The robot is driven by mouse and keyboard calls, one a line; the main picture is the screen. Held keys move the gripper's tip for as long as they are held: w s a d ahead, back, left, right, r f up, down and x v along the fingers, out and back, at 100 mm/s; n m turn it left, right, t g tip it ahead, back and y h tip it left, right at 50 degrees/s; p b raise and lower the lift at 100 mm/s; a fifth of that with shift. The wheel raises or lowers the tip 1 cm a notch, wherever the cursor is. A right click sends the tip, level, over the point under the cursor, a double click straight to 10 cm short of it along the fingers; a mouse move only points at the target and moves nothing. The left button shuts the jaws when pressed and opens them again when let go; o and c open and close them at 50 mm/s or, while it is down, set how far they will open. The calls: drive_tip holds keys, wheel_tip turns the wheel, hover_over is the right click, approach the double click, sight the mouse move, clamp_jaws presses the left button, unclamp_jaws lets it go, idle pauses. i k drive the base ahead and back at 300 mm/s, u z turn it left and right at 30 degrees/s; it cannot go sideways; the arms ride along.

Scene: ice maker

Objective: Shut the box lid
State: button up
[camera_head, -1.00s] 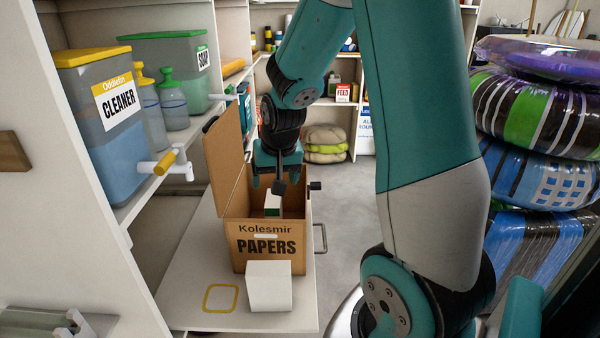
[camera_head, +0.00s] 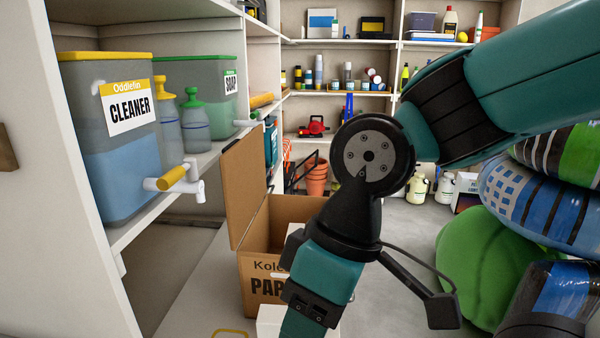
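The brown cardboard box (camera_head: 253,272) stands low in the centre, its "PAPERS" label partly hidden by my arm. Its lid (camera_head: 244,178) is open and stands upright along the box's left side. A white item (camera_head: 292,246) shows inside the box, partly covered by my arm. My gripper (camera_head: 301,318) points down in front of the box's right part, to the right of the lid and apart from it. Its fingertips are not clearly visible near the bottom edge, so I cannot tell whether it is open or shut.
A white block (camera_head: 270,321) stands in front of the box. A shelf on the left holds the cleaner tank (camera_head: 118,140), whose tap (camera_head: 178,180) juts out near the lid, and the soap tank (camera_head: 205,92). Inflatable rings (camera_head: 540,205) and a green cushion (camera_head: 485,262) crowd the right.

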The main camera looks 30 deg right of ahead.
sight(242, 162)
drive_tip(key=z, duration=3.15)
drive_tip(key=k, duration=1.75)
drive_tip(key=u, duration=0.7)
drive_tip(key=i, duration=1.1)
drive_tip(key=u, duration=0.35)
